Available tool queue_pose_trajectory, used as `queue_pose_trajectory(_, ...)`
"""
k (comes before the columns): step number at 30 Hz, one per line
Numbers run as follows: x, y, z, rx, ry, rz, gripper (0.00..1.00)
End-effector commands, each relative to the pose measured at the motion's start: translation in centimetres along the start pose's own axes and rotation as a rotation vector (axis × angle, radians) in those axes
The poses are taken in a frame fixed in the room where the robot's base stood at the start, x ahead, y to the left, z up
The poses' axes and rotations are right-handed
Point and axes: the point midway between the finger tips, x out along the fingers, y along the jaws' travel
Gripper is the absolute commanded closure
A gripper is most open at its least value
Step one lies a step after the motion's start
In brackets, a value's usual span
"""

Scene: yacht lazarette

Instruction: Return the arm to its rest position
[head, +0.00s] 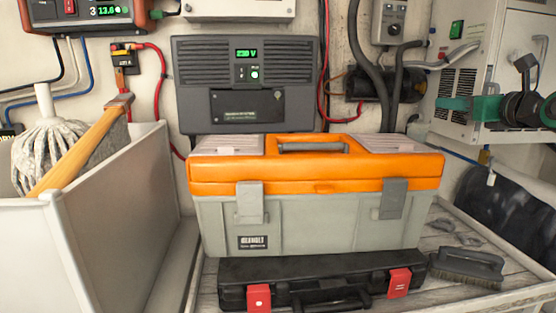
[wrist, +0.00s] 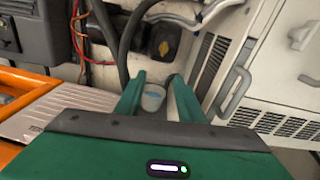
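My gripper (wrist: 156,80) has dark green fingers in the wrist view. They stand apart with a clear gap, and nothing is clearly held between them. In the head view, green and black parts at the right, in front of the white cabinet, look like my gripper and wrist. They are above and to the right of the orange-lidded toolbox (head: 320,225).
The toolbox stands behind a black case (head: 320,270) with red latches. A brush (head: 468,266) lies to the right. A pale open bin (head: 120,220) at left holds a mop (head: 45,145) and a wooden-handled tool (head: 80,155). A vented white cabinet (wrist: 225,75) stands close right of the fingers.

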Motion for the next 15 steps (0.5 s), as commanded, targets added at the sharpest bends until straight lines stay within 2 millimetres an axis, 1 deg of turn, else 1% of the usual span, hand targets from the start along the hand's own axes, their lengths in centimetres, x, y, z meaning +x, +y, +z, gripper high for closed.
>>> queue_pose_trajectory(2,-0.2,0.5,-2.0,-0.109,0.061,0.002,0.65)
queue_pose_trajectory(4,-0.6,1.1,-4.4,-0.24,0.137,0.014,0.65)
queue_pose_trajectory(8,-1.8,2.0,-9.4,-0.503,0.287,0.067,0.65)
queue_pose_trajectory(9,-2.4,2.3,-10.8,-0.581,0.331,0.092,0.65)
queue_pose_trajectory(11,-3.2,2.8,-13.0,-0.698,0.396,0.138,0.65)
queue_pose_trajectory(12,-3.9,3.1,-14.5,-0.774,0.437,0.174,0.65)
queue_pose_trajectory(14,-5.0,3.6,-16.6,-0.886,0.494,0.234,0.65)
queue_pose_trajectory(15,-5.9,4.0,-18.0,-0.959,0.531,0.279,0.65)
